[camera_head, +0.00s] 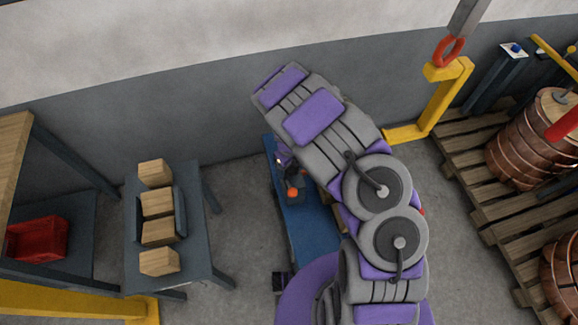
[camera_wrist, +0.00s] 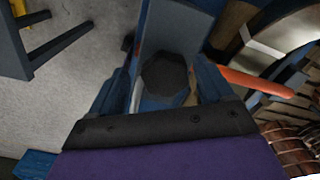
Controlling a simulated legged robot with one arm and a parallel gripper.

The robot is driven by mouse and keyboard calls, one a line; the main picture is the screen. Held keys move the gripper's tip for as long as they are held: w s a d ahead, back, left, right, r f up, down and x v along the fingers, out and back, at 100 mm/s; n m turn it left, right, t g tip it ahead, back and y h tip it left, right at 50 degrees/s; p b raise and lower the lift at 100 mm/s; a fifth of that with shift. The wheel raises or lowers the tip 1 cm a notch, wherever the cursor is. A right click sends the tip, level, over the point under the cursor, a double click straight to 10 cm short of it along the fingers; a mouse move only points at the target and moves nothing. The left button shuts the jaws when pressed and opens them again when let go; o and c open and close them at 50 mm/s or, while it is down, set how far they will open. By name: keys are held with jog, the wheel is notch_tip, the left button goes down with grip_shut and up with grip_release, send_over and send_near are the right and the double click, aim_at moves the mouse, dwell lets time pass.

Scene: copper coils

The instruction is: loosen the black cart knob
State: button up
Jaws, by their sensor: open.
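The black knob (camera_wrist: 165,76) is dark and faceted, and it shows in the middle of the wrist view. My gripper (camera_wrist: 164,64) is open, with one blue-grey finger on each side of the knob. Gaps show between the knob and both fingers; how deep the fingers reach around it I cannot tell. The blue cart (camera_head: 311,234) stands on the floor in the head view, partly covered by my arm. Its blue panel (camera_wrist: 178,20) rises behind the knob in the wrist view. In the head view I cannot make out the knob clearly.
An orange bar (camera_wrist: 256,82) lies just right of my right finger. A grey table (camera_head: 191,233) with several wooden blocks stands left of the cart. Pallets with copper coils (camera_head: 520,155) are on the right. A yellow stand (camera_head: 440,105) is near the wall.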

jog(key=shift+d, duration=0.65)
jog(key=shift+a+f, duration=0.1)
jog(key=shift+a, duration=0.5)
jog(key=c, duration=0.6)
jog(key=shift+d, duration=0.25)
jog(key=c, duration=0.4)
